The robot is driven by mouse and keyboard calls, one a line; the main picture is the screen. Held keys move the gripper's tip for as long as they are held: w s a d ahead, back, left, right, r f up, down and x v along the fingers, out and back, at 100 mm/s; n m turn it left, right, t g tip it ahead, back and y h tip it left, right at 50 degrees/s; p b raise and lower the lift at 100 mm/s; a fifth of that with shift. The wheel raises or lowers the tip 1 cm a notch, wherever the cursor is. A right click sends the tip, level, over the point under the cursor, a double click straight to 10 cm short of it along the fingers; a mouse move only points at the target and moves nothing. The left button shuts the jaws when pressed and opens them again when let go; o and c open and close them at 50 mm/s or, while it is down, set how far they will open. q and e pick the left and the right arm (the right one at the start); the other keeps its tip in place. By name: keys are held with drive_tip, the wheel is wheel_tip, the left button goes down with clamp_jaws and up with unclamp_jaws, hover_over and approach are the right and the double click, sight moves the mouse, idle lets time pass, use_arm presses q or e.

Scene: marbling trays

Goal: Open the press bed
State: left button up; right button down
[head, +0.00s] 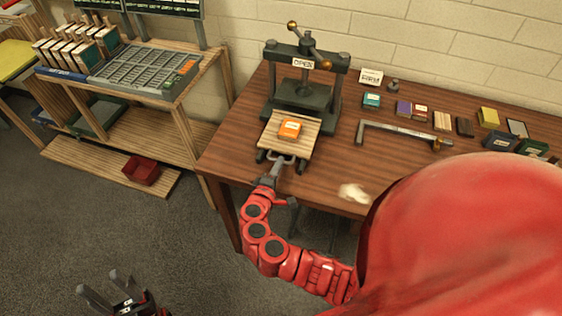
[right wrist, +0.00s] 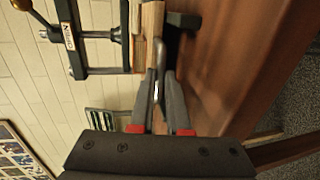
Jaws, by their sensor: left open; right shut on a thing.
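The dark press (head: 303,85) stands upright on the wooden table, with a sign reading OPEN (head: 303,63). Its light wooden bed (head: 297,148) sticks out in front of the press frame toward the table's front edge. An orange block (head: 290,129) lies on the bed. My right gripper (head: 279,165) is shut on the metal handle (head: 287,158) at the bed's front. The handle (right wrist: 158,62) also shows between the fingers in the right wrist view. My left gripper (head: 101,287) is open and empty, low over the floor at the lower left, far from the press.
A metal bar (head: 395,130) lies on the table (head: 240,148) right of the press. Small blocks and cards lie along the back right. A pale patch (head: 354,192) is near the front edge. A wooden shelf unit (head: 180,125) with a type tray stands at the left.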

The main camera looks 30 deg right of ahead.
drive_tip(key=shift+s, duration=0.1)
drive_tip(key=c, duration=0.9)
unclamp_jaws()
drive_tip(key=shift+a, duration=0.1)
drive_tip(key=b+v, duration=0.2)
drive_tip(key=v, duration=1.5)
drive_tip(key=shift+s+r+b, duration=0.1)
drive_tip(key=shift+s+b, duration=0.1)
drive_tip(key=shift+b, duration=0.2)
